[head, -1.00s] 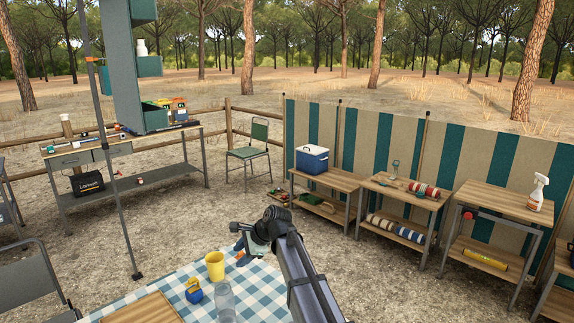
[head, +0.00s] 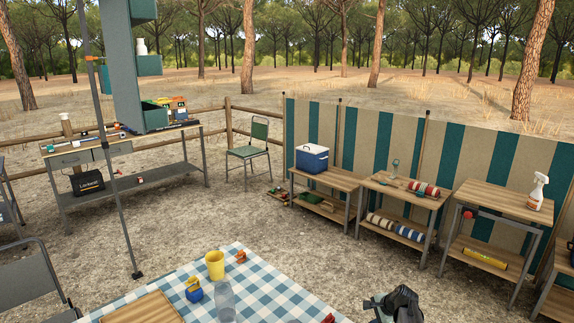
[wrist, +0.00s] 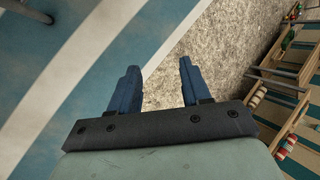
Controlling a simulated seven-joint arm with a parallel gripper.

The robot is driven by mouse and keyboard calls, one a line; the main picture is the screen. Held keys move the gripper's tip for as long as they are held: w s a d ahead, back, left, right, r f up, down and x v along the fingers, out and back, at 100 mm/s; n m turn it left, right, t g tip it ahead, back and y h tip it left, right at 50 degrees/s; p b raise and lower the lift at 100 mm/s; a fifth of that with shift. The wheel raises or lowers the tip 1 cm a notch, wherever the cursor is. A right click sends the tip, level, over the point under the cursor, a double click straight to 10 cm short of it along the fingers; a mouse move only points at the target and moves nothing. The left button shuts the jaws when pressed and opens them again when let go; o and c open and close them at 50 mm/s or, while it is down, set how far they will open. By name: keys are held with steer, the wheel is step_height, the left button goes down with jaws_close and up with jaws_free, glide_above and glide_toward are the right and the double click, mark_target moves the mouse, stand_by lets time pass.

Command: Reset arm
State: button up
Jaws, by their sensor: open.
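My gripper (wrist: 159,68) is open and empty in the wrist view. Its two blue fingers stand apart, with gravelly ground and part of a blue-and-cream striped surface behind them. In the head view my arm shows only as a dark part at the bottom edge, right of the checked table (head: 268,282); the fingers cannot be made out there. On the table stand a yellow cup (head: 214,265), a small orange thing (head: 240,256), a blue and yellow item (head: 194,291) and a clear container (head: 224,301).
A wooden board (head: 145,308) lies at the table's near left. Benches along the striped windbreak (head: 470,155) hold a blue cooler (head: 312,159), rolls and a spray bottle (head: 538,191). A pole (head: 112,170) stands left. Open gravel lies between table and benches.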

steer(key=s+d+f, duration=0.6)
steer(key=s+f, duration=0.3)
steer(key=f, duration=0.2)
steer(key=s+a+f+n+g, duration=0.3)
steer(key=s+a+f+n, duration=0.15)
steer(key=s+a, duration=0.5)
steer(key=s+a+f+n+g, duration=0.35)
steer(key=s+a+f, duration=0.2)
steer(key=s, duration=0.65)
steer(key=s+a+f+n+g+h, duration=0.1)
steer(key=s+a+n+g, duration=0.1)
steer(key=s, duration=0.8)
steer(key=s+a+n+g+h, duration=0.2)
steer(key=s+n+g, duration=0.1)
steer(key=s, duration=0.8)
steer(key=shift+s+a+f+n, duration=0.25)
steer(key=shift+a+f+n, duration=0.15)
steer(key=shift+n, duration=0.4)
